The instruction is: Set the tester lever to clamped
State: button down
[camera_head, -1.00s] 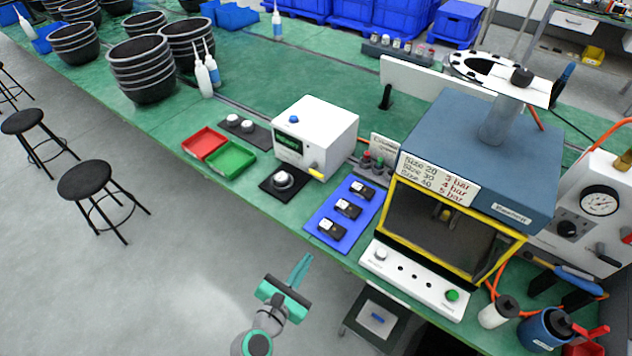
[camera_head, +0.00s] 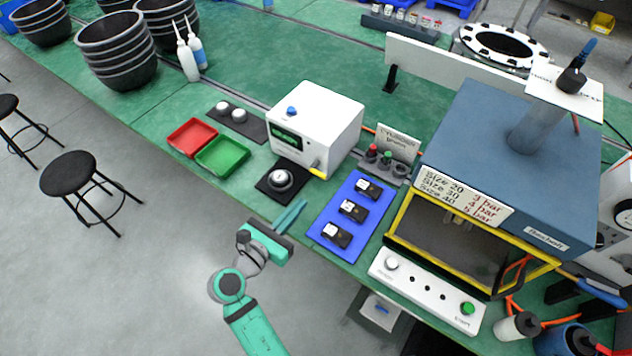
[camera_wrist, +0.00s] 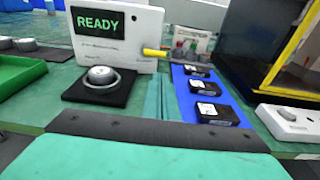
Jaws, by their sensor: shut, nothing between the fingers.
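The tester is a white box (camera_head: 328,122) with a blue button on top and a dark screen; in the wrist view its screen (camera_wrist: 97,22) reads READY. Its lever (camera_head: 318,173) has a yellow handle low at the front right corner. In the wrist view the yellow lever handle (camera_wrist: 155,53) sticks out sideways to the right. A round silver part on a black base (camera_head: 280,180) stands in front of the tester. My gripper (camera_head: 290,215) is shut and empty at the table's front edge, in front of the tester and apart from the lever.
A blue mat (camera_head: 329,217) with several black modules lies right of the tester. Red (camera_head: 191,137) and green (camera_head: 222,154) trays lie to its left. The yellow-framed burn-in machine (camera_head: 505,160) stands at right. A small sign (camera_head: 397,143) and knobs stand behind the mat.

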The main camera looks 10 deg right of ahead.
jog(key=shift+d, duration=0.35)
jog(key=x, duration=0.9)
jog(key=shift+w+f, duration=0.15)
jog(key=shift+w, duration=0.1)
